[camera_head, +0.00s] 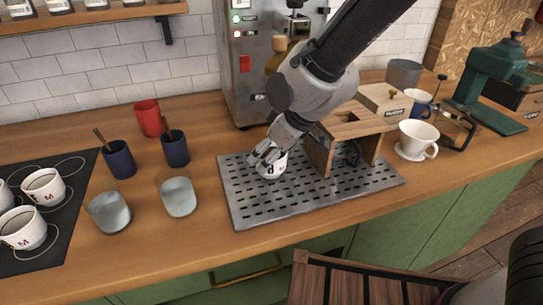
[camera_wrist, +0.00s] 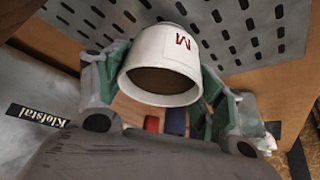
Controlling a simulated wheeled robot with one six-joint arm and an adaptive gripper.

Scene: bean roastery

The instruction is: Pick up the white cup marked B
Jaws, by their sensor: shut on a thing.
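A white cup (camera_head: 271,171) is between the fingers of my gripper (camera_head: 266,156), at the perforated metal tray (camera_head: 245,203). In the wrist view the cup (camera_wrist: 165,58) fills the gap between my greenish fingers (camera_wrist: 160,85), with its dark open mouth facing the camera. A red mark on its side there looks like an M. In the head view a dark mark shows on the cup, too small to read. My gripper is shut on this cup. I cannot tell whether its base touches the tray.
A wooden stand (camera_head: 318,150) is close right of the cup, a coffee machine (camera_head: 248,80) behind. Left are glasses (camera_head: 178,196), blue cups (camera_head: 119,159), a red cup (camera_head: 147,118) and white M cups (camera_head: 23,229) on a dark mat.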

